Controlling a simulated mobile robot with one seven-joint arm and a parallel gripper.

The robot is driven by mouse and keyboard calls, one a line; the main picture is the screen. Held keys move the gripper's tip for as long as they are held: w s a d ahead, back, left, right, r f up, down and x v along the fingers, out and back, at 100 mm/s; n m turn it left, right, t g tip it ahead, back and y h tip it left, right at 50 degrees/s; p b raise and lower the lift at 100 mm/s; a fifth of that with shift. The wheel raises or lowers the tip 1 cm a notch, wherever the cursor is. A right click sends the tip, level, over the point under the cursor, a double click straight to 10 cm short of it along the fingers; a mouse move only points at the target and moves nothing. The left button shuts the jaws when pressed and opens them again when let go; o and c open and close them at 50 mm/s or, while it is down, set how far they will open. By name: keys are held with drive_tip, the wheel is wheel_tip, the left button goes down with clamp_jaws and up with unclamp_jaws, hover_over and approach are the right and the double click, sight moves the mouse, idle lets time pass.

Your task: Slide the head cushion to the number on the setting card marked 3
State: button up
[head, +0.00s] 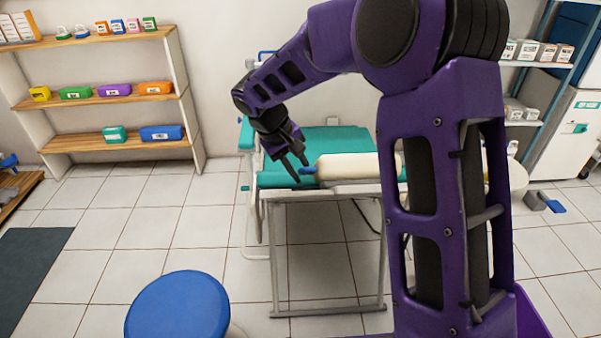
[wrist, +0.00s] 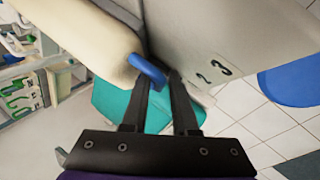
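The cream head cushion (head: 350,167) lies on the teal couch (head: 330,136), with a blue handle (head: 307,171) at its left end. In the wrist view the cushion (wrist: 85,40) fills the upper left, and its blue handle (wrist: 148,71) shows at my fingertips. My gripper (head: 298,172) is beside the handle, with its fingers apart; in the wrist view the gripper (wrist: 159,76) has a gap between its fingers. I cannot tell whether the fingers touch the handle. Black figures 2 and 3 (wrist: 224,69) show on a pale surface right of the fingers; any other figures are hidden.
A blue round stool (head: 178,306) stands in front of the couch. Shelves with coloured cases (head: 115,90) line the back left. My arm covers the couch's right part. Tiled floor (head: 110,230) is clear to the left.

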drive_tip(key=shift+d+f, duration=0.1)
drive_tip(key=shift+f, duration=0.1)
clamp_jaws()
drive_tip(key=shift+r, duration=0.15)
idle(1.2)
